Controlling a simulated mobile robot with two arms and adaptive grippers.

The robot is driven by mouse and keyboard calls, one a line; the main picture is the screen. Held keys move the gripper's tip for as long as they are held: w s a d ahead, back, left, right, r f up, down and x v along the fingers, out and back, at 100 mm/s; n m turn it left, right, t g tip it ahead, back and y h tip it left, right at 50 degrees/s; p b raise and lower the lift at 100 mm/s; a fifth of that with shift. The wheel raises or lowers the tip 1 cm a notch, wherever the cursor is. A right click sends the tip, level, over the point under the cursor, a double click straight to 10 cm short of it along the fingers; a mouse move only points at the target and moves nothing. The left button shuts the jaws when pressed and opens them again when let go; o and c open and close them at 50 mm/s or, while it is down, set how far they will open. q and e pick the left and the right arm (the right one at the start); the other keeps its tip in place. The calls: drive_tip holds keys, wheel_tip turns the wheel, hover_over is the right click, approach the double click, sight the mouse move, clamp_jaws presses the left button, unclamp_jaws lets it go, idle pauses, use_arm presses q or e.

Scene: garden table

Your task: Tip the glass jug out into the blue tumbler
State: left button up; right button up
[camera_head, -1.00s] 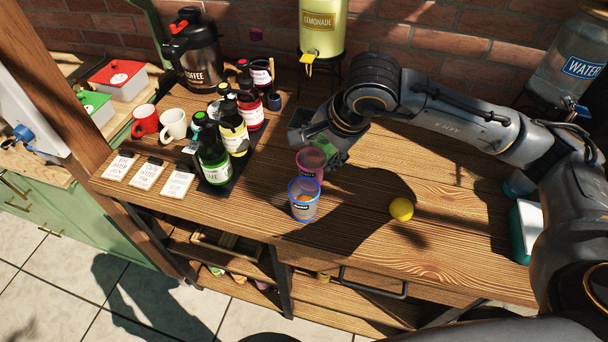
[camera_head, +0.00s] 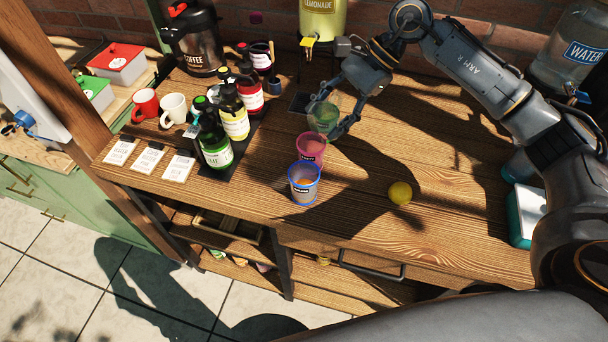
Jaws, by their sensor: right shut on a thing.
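The glass jug (camera_head: 323,116), clear with a greenish tint, is in my right gripper (camera_head: 335,122), whose fingers are shut on it. It looks roughly upright, behind the pink tumbler. I cannot tell whether its base touches the table or whether any liquid is in it. The blue tumbler (camera_head: 304,187) stands upright on the wooden table, nearer the front, with something orange-brown showing inside. The pink tumbler (camera_head: 311,149) stands just behind it, between it and the jug. My left gripper is not in view.
A yellow lemon-like ball (camera_head: 400,192) lies to the right of the tumblers. Several bottles stand on a dark mat (camera_head: 245,155) at left, with a red mug (camera_head: 145,104) and white mug (camera_head: 173,115) beyond. The lemonade dispenser (camera_head: 322,18) is behind. The right tabletop is mostly clear.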

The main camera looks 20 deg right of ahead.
sight(340, 103)
drive_tip(key=shift+w+d+f+y+b, duration=0.3)
drive_tip(key=shift+w+f+b, duration=0.05)
drive_tip(key=shift+f, duration=0.15)
drive_tip(key=shift+w+d+r+m+g+y+b, duration=0.3)
drive_tip(key=shift+w+d+r+g+y+b, duration=0.15)
drive_tip(key=shift+w+d+g+y+b, duration=0.2)
drive_tip(key=y+b, duration=0.1)
drive_tip(key=w+d+f+g+y+b, duration=0.1)
drive_tip(key=b, duration=0.1)
drive_tip(key=shift+w+d+f+m, duration=0.1)
drive_tip(key=shift+d+m, duration=0.15)
drive_tip(key=shift+m, duration=0.05)
drive_tip(key=shift+w+d+f+g+y+b, duration=0.15)
drive_tip(key=shift+w+d+g+y+b, duration=0.3)
drive_tip(key=shift+b, duration=0.45)
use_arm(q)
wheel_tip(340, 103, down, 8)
use_arm(e)
drive_tip(key=shift+s, duration=0.1)
